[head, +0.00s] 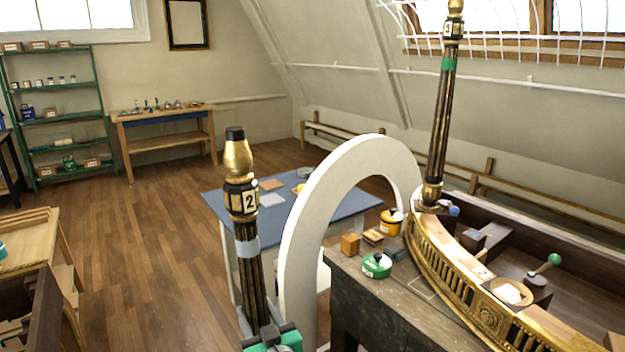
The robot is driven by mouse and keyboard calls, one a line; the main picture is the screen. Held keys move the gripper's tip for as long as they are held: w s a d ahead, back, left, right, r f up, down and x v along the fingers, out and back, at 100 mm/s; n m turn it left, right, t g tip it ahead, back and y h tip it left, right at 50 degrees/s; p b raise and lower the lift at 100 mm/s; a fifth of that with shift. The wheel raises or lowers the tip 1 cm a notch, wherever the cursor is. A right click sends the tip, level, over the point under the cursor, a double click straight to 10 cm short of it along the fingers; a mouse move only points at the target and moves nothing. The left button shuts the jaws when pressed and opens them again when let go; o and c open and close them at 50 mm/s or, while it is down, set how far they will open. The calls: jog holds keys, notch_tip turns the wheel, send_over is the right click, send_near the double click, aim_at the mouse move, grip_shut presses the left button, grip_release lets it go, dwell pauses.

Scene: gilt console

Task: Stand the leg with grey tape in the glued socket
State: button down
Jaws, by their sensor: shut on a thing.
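The leg with grey tape (246,246) is dark and fluted with a gilt, black-tipped end and a "2" label. It stands nearly upright, the gilt end at the top. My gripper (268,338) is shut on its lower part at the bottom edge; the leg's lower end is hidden. The gilt console frame (443,272) lies at the right. A pale round socket with a white filling (510,291), likely the glued one, is on it near a "2" mark. The held leg is well left of this socket. Another leg with green tape (447,64), marked "3", stands upright at the frame's far corner.
A large white arch (307,215) rises between the held leg and the frame. A green-lidded pot (377,265), a yellow pot (391,222) and small blocks sit on the dark bench (385,300). A green-knobbed tool (545,267) stands right of the socket.

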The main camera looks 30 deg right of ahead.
jog(key=w+d+r+m+g+h+p, duration=0.1)
jog(key=w+d+r+m+h, duration=0.15)
jog(key=d+r, duration=0.5)
jog(key=w+d+r+m+h+p, duration=0.2)
jog(key=w+d+r+h, duration=0.15)
jog(key=d, duration=0.65)
jog(key=s+d+r+m+g+h+p, duration=0.1)
jog(key=s+d+r+m+g+h, duration=0.15)
jog(key=d+r, duration=0.4)
jog(key=s+d+r+m+g+h+p, duration=0.15)
jog(key=d+r+h, duration=0.25)
jog(key=d, duration=0.6)
jog(key=s+d+r+m+g+h+p, duration=0.25)
jog(key=s+d+r+m+g, duration=0.35)
jog(key=s+d+r, duration=0.6)
jog(key=s+d+r+m+g+h+p, duration=0.2)
jog(key=s+d+r+m+g+h, duration=0.15)
jog(key=s+d+r+g, duration=0.7)
notch_tip(320, 180, down, 11)
jog(key=s+t+b, duration=0.3)
jog(key=b, duration=0.3)
jog(key=shift+d+m+y+b, duration=0.25)
jog(key=shift+d+m+b, duration=0.05)
jog(key=shift+b, duration=0.05)
jog(key=shift+f+b, duration=0.3)
jog(key=shift+b, duration=0.05)
